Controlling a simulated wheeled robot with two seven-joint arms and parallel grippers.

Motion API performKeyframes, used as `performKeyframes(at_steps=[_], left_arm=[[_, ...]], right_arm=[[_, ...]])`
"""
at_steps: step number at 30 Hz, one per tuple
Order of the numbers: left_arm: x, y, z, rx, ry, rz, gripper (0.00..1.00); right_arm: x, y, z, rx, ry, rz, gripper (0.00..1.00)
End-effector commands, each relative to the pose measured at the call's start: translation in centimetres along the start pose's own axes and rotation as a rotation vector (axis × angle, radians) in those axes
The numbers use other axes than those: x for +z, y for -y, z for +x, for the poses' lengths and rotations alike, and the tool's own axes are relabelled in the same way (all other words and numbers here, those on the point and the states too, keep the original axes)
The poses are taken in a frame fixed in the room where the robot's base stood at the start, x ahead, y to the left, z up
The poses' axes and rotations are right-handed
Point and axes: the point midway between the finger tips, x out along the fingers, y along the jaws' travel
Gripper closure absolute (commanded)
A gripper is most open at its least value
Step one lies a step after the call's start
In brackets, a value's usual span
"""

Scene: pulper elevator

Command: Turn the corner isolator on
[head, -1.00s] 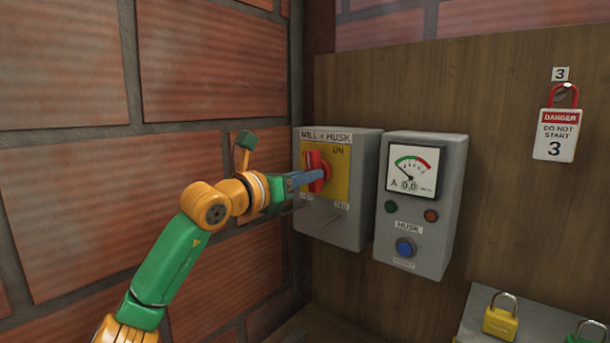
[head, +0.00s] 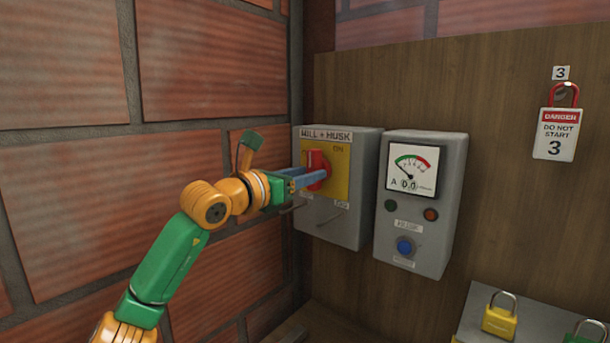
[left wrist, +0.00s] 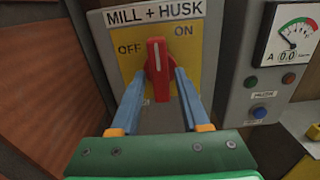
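The isolator is a grey box (head: 357,205) labelled MILL + HUSK, fixed in the corner beside the brick wall. Its yellow plate (head: 341,172) carries a red rotary handle (head: 314,160). In the left wrist view the handle (left wrist: 158,62) stands about upright, between the OFF mark on the left and the ON mark on the right. My left gripper (head: 308,180) has reached the handle. In the left wrist view its blue fingers (left wrist: 159,72) lie on either side of the handle and appear to touch it. My right gripper is not in view.
A grey meter box (head: 422,215) with a gauge, lamps and blue button is close to the right. A danger tag (head: 556,134) hangs on a red padlock at the far right. Yellow (head: 500,317) and green (head: 588,335) padlocks are at the lower right. The brick wall (head: 75,200) is close on the left.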

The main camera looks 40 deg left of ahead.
Motion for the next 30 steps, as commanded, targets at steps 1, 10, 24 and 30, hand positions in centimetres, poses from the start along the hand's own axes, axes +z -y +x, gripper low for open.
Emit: performKeyframes(at_steps=[1,10,24,30], left_arm=[[0.0,0.0,0.0,0.0,0.0,-0.001,0.43],[-0.2,0.0,-0.3,0.0,0.0,-0.002,0.43],[-0.1,0.0,-7.1,0.0,-0.001,-0.001,0.43],[0.0,0.0,-7.1,-0.001,-0.002,-0.002,0.43]], right_arm=[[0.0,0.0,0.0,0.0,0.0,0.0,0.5],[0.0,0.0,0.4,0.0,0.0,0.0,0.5],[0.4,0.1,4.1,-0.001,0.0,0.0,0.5],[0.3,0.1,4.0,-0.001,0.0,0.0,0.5]])
